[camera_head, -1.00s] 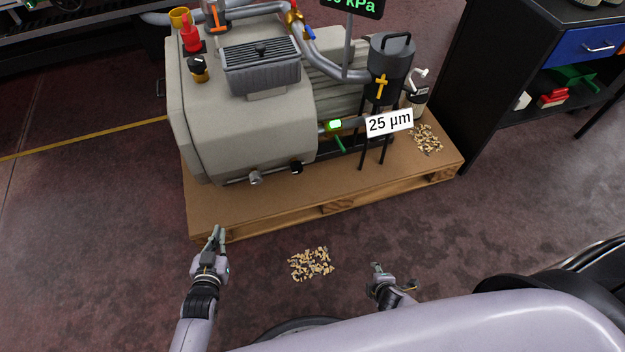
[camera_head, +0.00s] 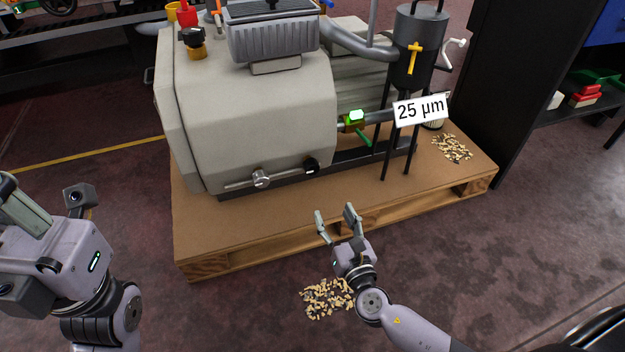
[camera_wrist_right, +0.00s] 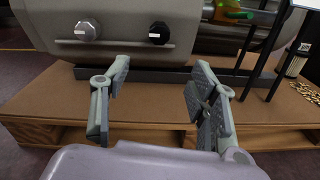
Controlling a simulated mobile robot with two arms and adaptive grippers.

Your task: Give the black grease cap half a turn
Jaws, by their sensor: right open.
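The black grease cap (camera_head: 311,164) is a small dark round cap with a white mark, low on the front of the beige pump housing (camera_head: 255,125). It also shows in the right wrist view (camera_wrist_right: 159,33), beyond my fingers and above the gap between them. My right gripper (camera_head: 336,216) is open and empty, in front of and below the cap, near the pallet's front edge, not touching it. Its two spread fingers (camera_wrist_right: 158,105) fill the lower wrist view. My left gripper (camera_head: 22,208) is at the far left, partly cut off by the picture edge.
A silver knob (camera_head: 261,179) sits left of the cap. Another black knob on brass (camera_head: 192,40) stands higher up. The pump rests on a wooden pallet (camera_head: 230,248). A "25 µm" sign (camera_head: 420,108) and thin black legs stand to the right. Chips (camera_head: 327,298) lie on the floor.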

